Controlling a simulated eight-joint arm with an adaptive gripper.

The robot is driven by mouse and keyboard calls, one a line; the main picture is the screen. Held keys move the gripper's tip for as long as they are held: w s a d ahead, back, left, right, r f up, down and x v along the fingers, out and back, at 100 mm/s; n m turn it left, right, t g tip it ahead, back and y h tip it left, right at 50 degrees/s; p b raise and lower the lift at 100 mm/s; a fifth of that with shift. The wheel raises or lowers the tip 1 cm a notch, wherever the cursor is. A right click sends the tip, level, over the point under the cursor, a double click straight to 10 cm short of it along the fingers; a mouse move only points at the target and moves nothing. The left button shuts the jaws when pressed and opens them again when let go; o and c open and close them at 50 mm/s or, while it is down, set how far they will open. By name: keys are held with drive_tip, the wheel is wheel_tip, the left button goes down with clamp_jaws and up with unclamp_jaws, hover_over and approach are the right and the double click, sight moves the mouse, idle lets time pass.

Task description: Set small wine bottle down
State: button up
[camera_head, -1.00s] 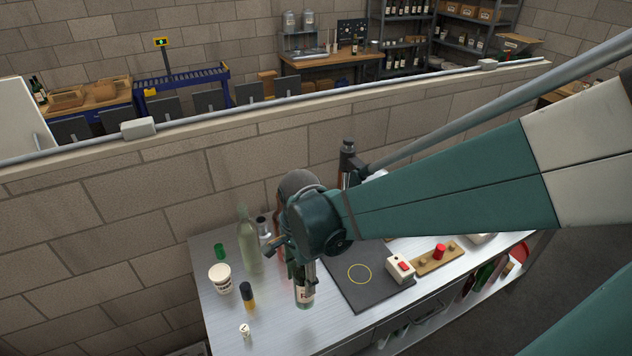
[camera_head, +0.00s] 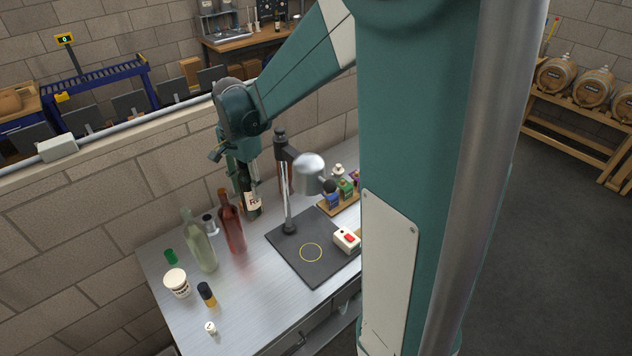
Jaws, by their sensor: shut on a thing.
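The small wine bottle (camera_head: 251,203) is dark with a white label and hangs upright below my gripper (camera_head: 244,172). My gripper is shut on its upper part, and the arm's end hides the neck. The bottle shows near the back edge of the metal table (camera_head: 247,288), just right of a reddish glass bottle (camera_head: 233,228). I cannot tell whether its base touches the table.
A lamp-like stand (camera_head: 287,195) rises from the mat beside the bottle. A pale green bottle (camera_head: 200,245), a white tub (camera_head: 177,283) and a small amber vial (camera_head: 206,294) stand at left. A red-button box (camera_head: 347,239) sits on the mat. The table's front middle is clear.

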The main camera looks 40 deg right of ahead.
drive_tip(key=w+d+r+p, duration=0.1)
drive_tip(key=w+d+r, duration=0.1)
drive_tip(key=w+d, duration=0.6)
drive_tip(key=w+d+f+m+b, duration=0.1)
drive_tip(key=d+f, duration=0.3)
drive_tip(key=d, duration=0.7)
drive_tip(key=w+d+f+m+b, duration=0.2)
drive_tip(key=d+f, duration=0.3)
drive_tip(key=d, duration=0.6)
drive_tip(key=w+d+f+m+b, duration=0.1)
drive_tip(key=d+f, duration=0.4)
drive_tip(key=d, duration=0.6)
drive_tip(key=shift+w, duration=0.65)
wheel_tip(320, 180, down, 6)
drive_tip(key=shift+a+f, duration=0.1)
drive_tip(key=shift+f, duration=0.1)
drive_tip(key=shift+f, duration=1.75)
drive_tip(key=shift+f, duration=0.2)
